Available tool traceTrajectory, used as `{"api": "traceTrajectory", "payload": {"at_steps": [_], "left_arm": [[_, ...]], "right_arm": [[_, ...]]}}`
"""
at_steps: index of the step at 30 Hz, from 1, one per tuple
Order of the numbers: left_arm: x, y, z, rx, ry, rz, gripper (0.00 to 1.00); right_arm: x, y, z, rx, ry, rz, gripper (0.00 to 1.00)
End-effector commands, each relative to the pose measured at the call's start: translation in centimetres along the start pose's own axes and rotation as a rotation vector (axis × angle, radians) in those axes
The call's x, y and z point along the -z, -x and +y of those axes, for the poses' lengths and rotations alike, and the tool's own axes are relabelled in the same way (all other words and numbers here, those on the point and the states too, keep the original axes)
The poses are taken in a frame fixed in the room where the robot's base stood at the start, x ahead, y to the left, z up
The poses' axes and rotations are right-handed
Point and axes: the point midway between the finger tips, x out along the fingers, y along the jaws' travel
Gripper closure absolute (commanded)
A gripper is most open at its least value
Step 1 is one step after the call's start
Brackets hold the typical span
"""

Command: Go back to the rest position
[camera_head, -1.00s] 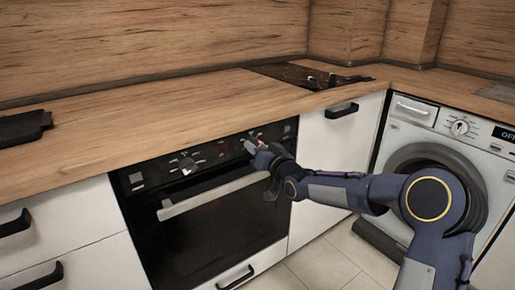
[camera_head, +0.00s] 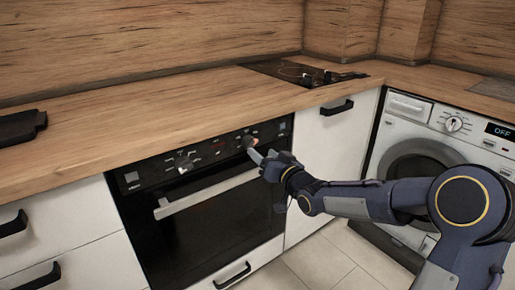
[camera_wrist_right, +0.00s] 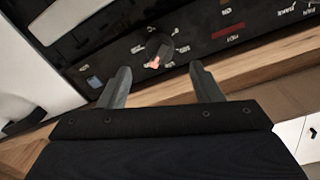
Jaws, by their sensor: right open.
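My right gripper (camera_head: 262,158) is in front of the built-in oven, near the right end of its control panel (camera_head: 215,150). In the right wrist view my right gripper (camera_wrist_right: 158,85) shows two grey fingers spread apart with nothing between them. A dark round knob (camera_wrist_right: 159,48) with an orange-red mark lies beyond the fingertips, apart from them. The same knob (camera_head: 249,141) shows in the head view just above the fingers. Another knob (camera_head: 184,163) sits further left on the panel. My left gripper is not in view.
The oven handle (camera_head: 205,194) runs below the panel, close to my gripper. The wooden worktop (camera_head: 150,113) is above, with a black hob (camera_head: 300,73) at the back. A washing machine (camera_head: 430,125) stands at the right behind my arm. Floor tiles (camera_head: 320,265) are clear.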

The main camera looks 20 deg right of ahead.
Motion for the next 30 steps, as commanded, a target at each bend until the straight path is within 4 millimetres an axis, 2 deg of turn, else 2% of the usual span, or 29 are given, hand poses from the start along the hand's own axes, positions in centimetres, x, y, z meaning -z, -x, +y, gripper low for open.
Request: {"api": "traceTrajectory", "payload": {"at_steps": [4,17,20,23,25,26,30], "left_arm": [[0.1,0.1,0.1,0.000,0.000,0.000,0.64],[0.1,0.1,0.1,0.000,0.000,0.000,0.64],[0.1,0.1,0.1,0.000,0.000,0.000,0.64],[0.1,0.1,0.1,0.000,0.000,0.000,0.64],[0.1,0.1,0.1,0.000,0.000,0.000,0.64],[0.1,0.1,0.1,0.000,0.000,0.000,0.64],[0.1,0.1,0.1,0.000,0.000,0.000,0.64]], "right_arm": [[0.0,1.2,0.0,0.000,0.001,-0.001,0.41],[0.0,1.3,0.0,0.000,0.001,-0.001,0.41],[0.1,1.9,-0.1,-0.019,0.011,-0.023,0.41],[0.3,4.2,-0.1,-0.083,0.041,-0.100,0.41],[0.1,7.0,-0.1,-0.154,0.062,-0.189,0.41],[-0.1,8.6,-0.1,-0.187,0.068,-0.233,0.41],[-2.3,17.4,-0.5,-0.321,0.048,-0.459,0.41]]}}
